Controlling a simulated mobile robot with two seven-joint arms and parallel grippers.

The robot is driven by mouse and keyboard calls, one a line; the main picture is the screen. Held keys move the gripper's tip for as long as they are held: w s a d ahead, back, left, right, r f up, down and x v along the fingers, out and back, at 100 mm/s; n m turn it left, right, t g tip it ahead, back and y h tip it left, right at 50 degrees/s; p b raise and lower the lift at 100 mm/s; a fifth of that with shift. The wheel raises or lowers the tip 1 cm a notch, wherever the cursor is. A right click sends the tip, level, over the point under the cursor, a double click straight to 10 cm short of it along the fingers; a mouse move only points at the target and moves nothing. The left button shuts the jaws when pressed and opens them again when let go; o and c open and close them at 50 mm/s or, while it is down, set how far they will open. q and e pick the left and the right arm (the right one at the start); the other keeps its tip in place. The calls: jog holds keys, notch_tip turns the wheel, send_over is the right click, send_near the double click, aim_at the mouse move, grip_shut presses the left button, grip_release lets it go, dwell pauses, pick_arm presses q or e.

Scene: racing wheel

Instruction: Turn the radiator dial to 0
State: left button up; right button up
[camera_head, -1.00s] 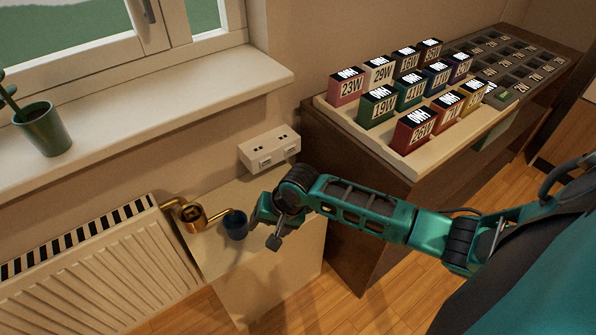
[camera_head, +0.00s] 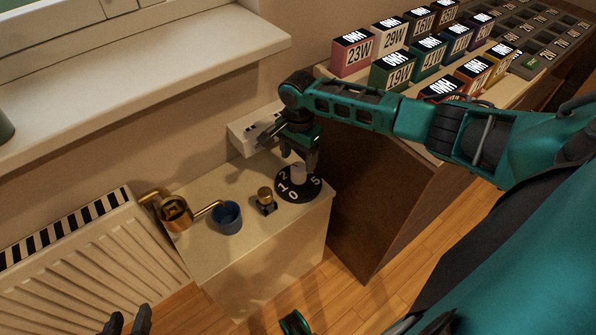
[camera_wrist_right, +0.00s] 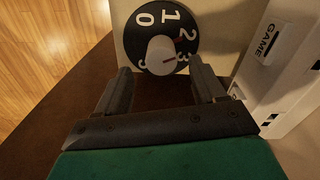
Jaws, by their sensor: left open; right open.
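The dial (camera_head: 290,192) is a black disc with white numbers and a pale raised knob (camera_head: 298,172), on top of the white cabinet. In the right wrist view the dial (camera_wrist_right: 143,40) shows 0, 1, 2, 3 and 5. A small red mark on its knob (camera_wrist_right: 158,47) points toward the 3. My right gripper (camera_head: 299,158) is open just above the dial, pointing down. In the right wrist view the knob lies ahead, between the lines of its two fingers (camera_wrist_right: 161,82), and appears apart from them. My left gripper (camera_head: 128,322) is open at the bottom left edge, far from the dial.
The radiator (camera_head: 85,262) is left; a box-filled tray (camera_head: 405,108) is right.

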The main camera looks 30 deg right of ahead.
aim_at(298, 168)
notch_tip(298, 168, down, 5)
jog(key=shift+b, duration=0.75)
jog(key=c, duration=1)
jog(key=shift+c, duration=0.2)
